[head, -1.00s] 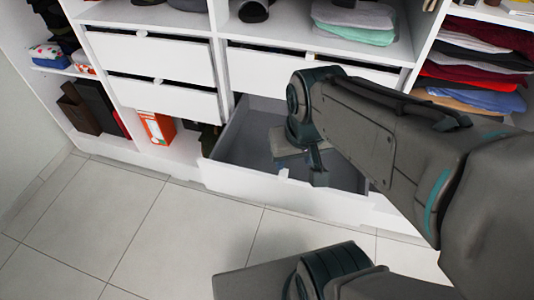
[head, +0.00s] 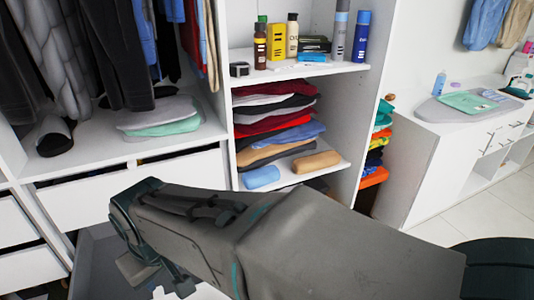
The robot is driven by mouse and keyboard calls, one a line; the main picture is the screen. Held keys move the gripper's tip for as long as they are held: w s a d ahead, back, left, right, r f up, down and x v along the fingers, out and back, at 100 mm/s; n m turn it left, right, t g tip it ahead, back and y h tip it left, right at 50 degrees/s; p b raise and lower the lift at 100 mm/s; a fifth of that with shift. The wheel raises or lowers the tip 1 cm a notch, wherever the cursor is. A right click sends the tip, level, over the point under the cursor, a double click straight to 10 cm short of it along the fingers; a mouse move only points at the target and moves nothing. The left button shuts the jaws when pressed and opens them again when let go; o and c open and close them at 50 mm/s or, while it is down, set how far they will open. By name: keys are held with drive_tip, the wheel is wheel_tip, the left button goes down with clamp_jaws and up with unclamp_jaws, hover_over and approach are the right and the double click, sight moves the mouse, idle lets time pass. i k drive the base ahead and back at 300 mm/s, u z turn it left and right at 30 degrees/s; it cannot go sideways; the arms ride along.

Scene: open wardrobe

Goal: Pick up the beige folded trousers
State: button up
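A stack of folded clothes stands on the right-hand shelf. Near its bottom is a tan-orange folded garment (head: 262,153), under a blue one. A tan rolled item (head: 316,162) lies to its right on the lower shelf. I cannot tell for certain which of these is the beige folded trousers. My gripper (head: 155,277) is at the lower left, over the open drawer and well away from the stack. My arm hides part of it, and its opening is unclear.
A blue roll (head: 262,177) lies at the lower shelf's front left. Bottles (head: 292,36) stand on the shelf above the stack. A vertical panel (head: 362,130) bounds the shelf on the right. A white drawer front (head: 130,190) is left of the stack.

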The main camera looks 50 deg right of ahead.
sight(313, 162)
drive_tip(key=z, duration=2.6)
drive_tip(key=k, duration=0.6)
drive_tip(key=z, duration=0.9)
drive_tip(key=i, duration=1.25)
drive_tip(key=u, duration=0.55)
drive_tip(key=i, duration=0.95)
drive_tip(key=u, duration=1.45)
drive_tip(key=i, duration=0.8)
drive_tip(key=u, duration=0.05)
